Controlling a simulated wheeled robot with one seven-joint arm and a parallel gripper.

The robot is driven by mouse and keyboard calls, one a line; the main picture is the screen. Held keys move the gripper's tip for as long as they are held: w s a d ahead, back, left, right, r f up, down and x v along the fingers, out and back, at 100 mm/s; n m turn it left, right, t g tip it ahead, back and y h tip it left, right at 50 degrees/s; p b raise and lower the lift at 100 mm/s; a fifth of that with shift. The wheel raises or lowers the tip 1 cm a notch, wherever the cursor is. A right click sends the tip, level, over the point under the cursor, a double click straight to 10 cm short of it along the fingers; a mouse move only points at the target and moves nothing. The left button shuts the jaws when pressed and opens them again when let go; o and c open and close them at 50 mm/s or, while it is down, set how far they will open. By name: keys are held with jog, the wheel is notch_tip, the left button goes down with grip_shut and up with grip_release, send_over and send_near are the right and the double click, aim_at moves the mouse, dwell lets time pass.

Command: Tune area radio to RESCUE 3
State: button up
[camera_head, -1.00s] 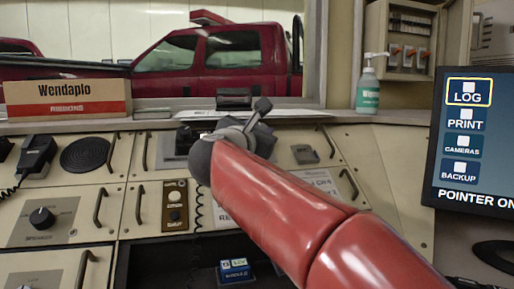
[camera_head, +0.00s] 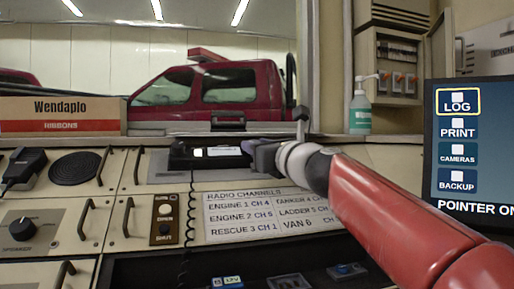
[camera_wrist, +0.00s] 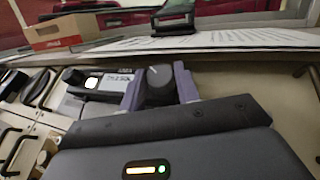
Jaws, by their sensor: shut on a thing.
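The area radio (camera_head: 182,158) is a low black unit on the console, with a small lit display (camera_head: 220,151). It also shows in the wrist view (camera_wrist: 75,79), left of the fingers. A dark round knob with a pale index mark (camera_wrist: 158,80) sits between my gripper's two fingers (camera_wrist: 160,86), which are shut on it. In the head view my gripper (camera_head: 258,152) is at the radio's right end and hides the knob. The radio channels card (camera_head: 262,214) reads RESCUE 3 CH 1. The display text is too small to read.
A Wendaplo ribbons box (camera_head: 60,115) stands on the ledge at left. A sanitizer bottle (camera_head: 360,112) stands at right, near a monitor (camera_head: 480,150). Drawer handles (camera_head: 127,216) stick out of the console front. A coiled cord (camera_head: 188,225) hangs below the radio.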

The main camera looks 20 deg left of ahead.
jog(key=n+g+p, duration=0.1)
jog(key=n+g+y, duration=0.1)
jog(key=n+g+y+p, duration=0.1)
jog(key=n+g, duration=0.1)
jog(key=shift+w+d+r+p, duration=0.2)
jog(key=shift+w+r+p, duration=0.1)
jog(key=shift+r+p, duration=0.1)
jog(key=n+g+p, duration=0.3)
jog(key=p, duration=0.1)
jog(key=shift+w+r, duration=0.1)
jog(key=shift+r, duration=0.05)
jog(key=n+g+p, duration=0.2)
jog(key=p, duration=0.1)
jog(key=shift+g, duration=0.3)
jog(key=shift+n+g+p, duration=0.5)
jog(key=shift+p, duration=0.2)
jog(key=shift+f+g, duration=0.3)
jog(key=shift+n, duration=0.3)
jog(key=o, duration=1)
jog(key=shift+c, duration=0.2)
